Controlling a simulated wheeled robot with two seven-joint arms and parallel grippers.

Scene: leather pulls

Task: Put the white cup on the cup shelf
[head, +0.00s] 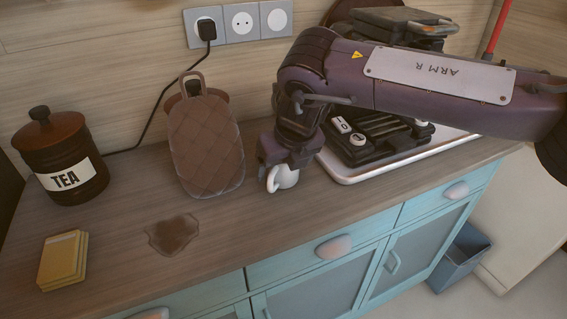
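My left gripper is not in view. I see no cup shelf in this view.
The quilted pad (206,147) stands upright left of the cup. A tea jar (60,150), yellow sponges (63,260) and a brown spill (173,234) are farther left. A tray (350,178) with dark equipment is behind my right arm. The counter's front edge is close to the cup.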

